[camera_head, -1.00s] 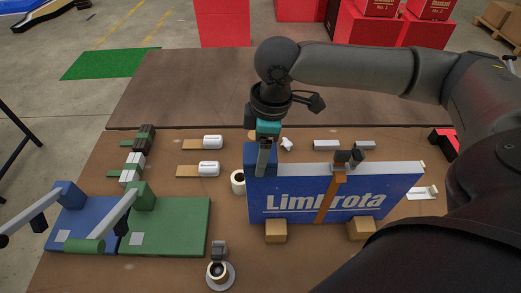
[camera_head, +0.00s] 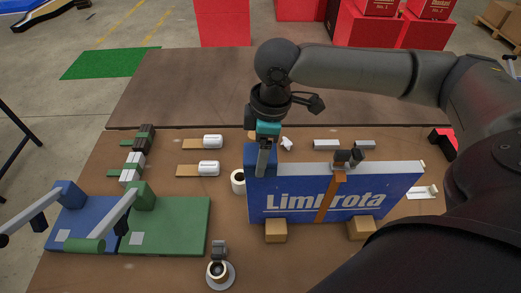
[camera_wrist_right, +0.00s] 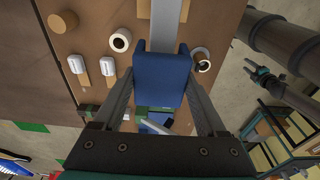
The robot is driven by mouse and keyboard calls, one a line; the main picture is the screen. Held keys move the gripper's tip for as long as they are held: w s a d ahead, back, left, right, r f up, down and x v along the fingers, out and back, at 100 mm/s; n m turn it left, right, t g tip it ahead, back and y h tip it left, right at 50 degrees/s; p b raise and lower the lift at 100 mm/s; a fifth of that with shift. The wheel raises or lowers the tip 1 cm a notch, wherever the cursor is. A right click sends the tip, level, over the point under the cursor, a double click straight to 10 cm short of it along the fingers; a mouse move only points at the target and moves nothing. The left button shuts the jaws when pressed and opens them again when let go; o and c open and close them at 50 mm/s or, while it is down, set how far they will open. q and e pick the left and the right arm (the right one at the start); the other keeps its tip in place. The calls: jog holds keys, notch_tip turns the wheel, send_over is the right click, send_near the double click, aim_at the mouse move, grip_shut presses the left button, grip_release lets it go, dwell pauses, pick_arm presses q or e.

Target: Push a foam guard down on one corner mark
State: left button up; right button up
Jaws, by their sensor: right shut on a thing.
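A blue lightbox panel (camera_head: 400,190) with white lettering stands upright on the table, its long top edge running left to right. My right gripper (camera_head: 264,163) is at its top left corner, fingers pointing down. It is shut on a blue foam guard (camera_head: 251,158), which also shows between the fingers in the right wrist view (camera_wrist_right: 161,77). The guard is at the panel's end, with the panel's pale top edge (camera_wrist_right: 165,22) running away from it. I cannot tell how fully it is seated. The corner mark under it is hidden. My left gripper is not in view.
Two wooden blocks (camera_head: 276,232) stand at the panel's front foot. An orange strap (camera_head: 329,197) with dark knobs crosses the panel. A tape roll (camera_head: 238,182) is close at its left. Blue (camera_head: 75,232) and green (camera_head: 180,225) boards with levers lie at left.

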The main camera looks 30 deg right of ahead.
jog(key=shift+f+b, duration=0.55)
jog(key=shift+f, duration=1.65)
jog(key=o, duration=1.3)
jog(key=shift+o, duration=0.2)
jog(key=shift+r, duration=0.1)
notch_tip(320, 180, up, 15)
jog(key=s+d, duration=0.1)
jog(key=shift+d, duration=0.3)
